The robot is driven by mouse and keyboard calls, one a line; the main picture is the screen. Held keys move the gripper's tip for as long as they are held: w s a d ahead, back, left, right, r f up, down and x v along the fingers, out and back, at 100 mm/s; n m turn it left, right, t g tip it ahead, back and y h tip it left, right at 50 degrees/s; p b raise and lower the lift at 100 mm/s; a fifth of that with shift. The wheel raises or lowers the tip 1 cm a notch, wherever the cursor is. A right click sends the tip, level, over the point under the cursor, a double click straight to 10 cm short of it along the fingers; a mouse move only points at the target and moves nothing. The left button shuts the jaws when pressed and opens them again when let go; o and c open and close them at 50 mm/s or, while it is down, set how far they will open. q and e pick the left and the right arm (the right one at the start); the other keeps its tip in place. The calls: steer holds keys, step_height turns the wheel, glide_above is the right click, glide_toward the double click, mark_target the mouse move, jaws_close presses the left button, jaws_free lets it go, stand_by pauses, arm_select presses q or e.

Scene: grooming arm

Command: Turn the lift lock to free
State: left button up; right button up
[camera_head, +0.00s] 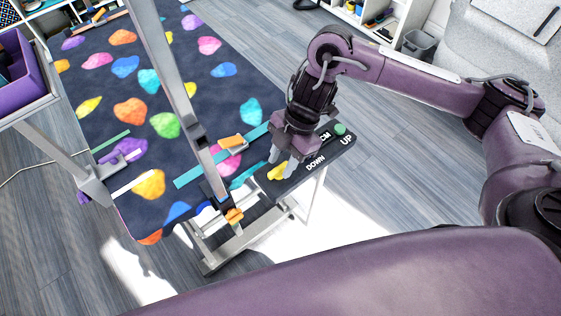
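A dark control panel (296,183) at the table's right end carries the white words UP and DOWN, and another label is partly covered. A green round button (340,129) sits by UP, and a yellow part (278,172) sits left of DOWN. No readable label names the lift lock, so I cannot tell which part it is. An orange knob (234,215) sits low on the grey post. My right gripper (283,163) points down over the panel's left part, its pale fingers apart, just above the yellow part. Whether they touch it is unclear. My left gripper is out of view.
The slanted grey post (178,85) stands left of my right gripper. A dark mat with colourful stone shapes (132,112) lies behind it. A purple bin (22,72) is at the left edge. Grey floor (408,165) is open to the right of the panel.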

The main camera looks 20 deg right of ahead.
steer(key=shift+a+f, duration=0.2)
steer(key=shift+f, duration=0.35)
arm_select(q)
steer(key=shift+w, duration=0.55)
arm_select(e)
jaws_close()
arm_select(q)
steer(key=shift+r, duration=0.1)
